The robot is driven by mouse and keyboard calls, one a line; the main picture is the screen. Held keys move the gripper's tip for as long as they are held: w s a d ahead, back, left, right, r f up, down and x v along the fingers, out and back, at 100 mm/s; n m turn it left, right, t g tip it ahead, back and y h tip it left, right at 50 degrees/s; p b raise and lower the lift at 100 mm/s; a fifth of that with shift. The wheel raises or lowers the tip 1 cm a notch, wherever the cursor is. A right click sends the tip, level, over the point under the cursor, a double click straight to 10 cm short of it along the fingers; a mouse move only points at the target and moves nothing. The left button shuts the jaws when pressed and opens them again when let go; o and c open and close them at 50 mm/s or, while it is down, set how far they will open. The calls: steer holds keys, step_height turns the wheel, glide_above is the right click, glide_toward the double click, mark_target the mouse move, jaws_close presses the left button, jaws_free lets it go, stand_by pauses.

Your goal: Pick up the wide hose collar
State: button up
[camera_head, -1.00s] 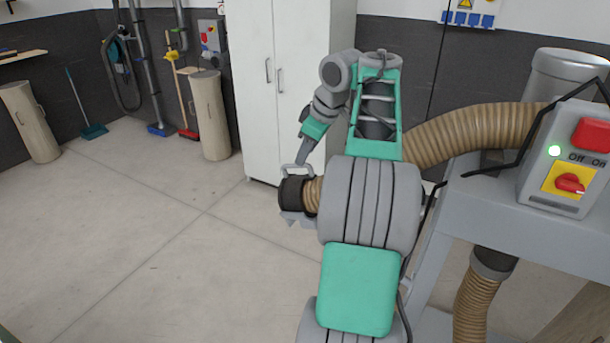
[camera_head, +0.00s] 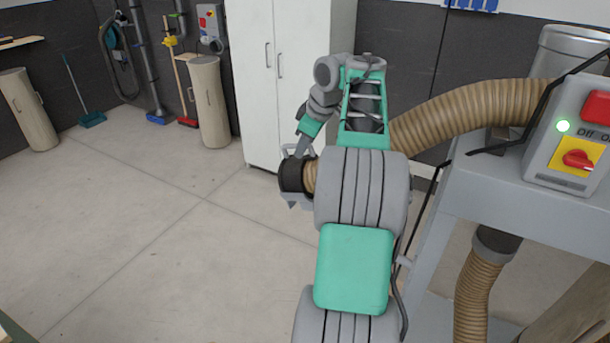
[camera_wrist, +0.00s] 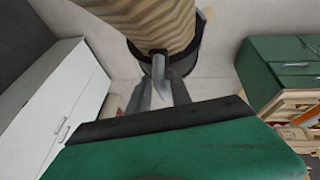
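The wide hose collar (camera_head: 292,177) is a black ring on the open end of a ribbed tan hose (camera_head: 466,111). It has a light grey handle on top and grey clips below. My gripper (camera_head: 301,149) is at the handle, above the collar and close against it. In the wrist view the collar (camera_wrist: 198,38) sits around the hose end, with its light grey handle (camera_wrist: 163,68) between the dark fingers of my gripper (camera_wrist: 160,92). Whether the fingers press on the handle cannot be told. My arm hides part of the hose.
A grey machine with an on/off switch box (camera_head: 566,150) stands at the right. A white cabinet (camera_head: 290,80) is behind my gripper. Wooden cylinders, a broom and dustpans stand along the back wall. The floor at the left is clear.

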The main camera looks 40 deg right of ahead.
jaws_close()
steer(key=shift+r, duration=0.1)
stand_by(0.9)
